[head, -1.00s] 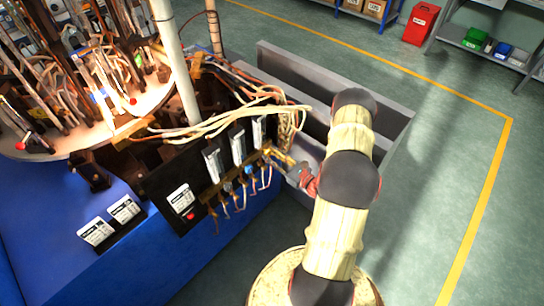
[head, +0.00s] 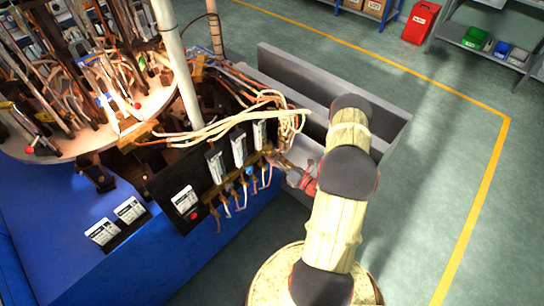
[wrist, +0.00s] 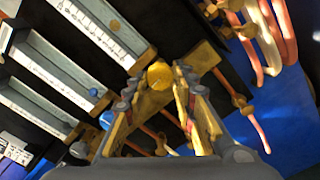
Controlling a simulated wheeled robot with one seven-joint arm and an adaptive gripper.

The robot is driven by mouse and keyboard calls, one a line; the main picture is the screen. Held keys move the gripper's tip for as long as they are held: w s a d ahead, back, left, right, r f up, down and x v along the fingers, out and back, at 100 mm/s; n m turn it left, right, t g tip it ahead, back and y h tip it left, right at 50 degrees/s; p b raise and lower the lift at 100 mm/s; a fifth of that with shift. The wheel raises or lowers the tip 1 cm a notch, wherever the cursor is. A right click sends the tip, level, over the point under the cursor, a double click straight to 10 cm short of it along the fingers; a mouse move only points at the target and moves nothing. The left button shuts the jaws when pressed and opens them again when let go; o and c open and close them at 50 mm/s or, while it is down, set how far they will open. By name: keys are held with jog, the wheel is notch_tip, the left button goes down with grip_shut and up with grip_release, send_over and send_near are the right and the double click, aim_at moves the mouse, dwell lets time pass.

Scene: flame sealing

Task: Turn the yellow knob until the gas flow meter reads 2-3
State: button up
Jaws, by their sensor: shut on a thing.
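The yellow knob (wrist: 159,75) shows in the wrist view as a round yellow disc between my fingertips. My gripper (wrist: 160,85) is shut on it, one finger on each side. In the head view my gripper (head: 286,165) reaches the right end of the brass valve row, where the knob is too small to make out. Flow meters (wrist: 90,28) with white scales stand beside the knob in the wrist view. They also show on the black panel in the head view (head: 239,149). Their readings are not legible.
A blue knob (wrist: 106,120) sits close to my left finger in the wrist view. Pale hoses (head: 235,122) loop above the meters. A round turntable (head: 110,143) full of tubes stands at left. A grey trough (head: 385,135) lies behind my arm. Open floor is at right.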

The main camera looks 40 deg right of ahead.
jog(key=shift+m, duration=0.8)
jog(key=shift+p, duration=0.3)
jog(key=o, duration=1.1)
jog(key=shift+o, duration=0.3)
jog(key=s+d, duration=0.1)
jog(key=s, duration=1.1)
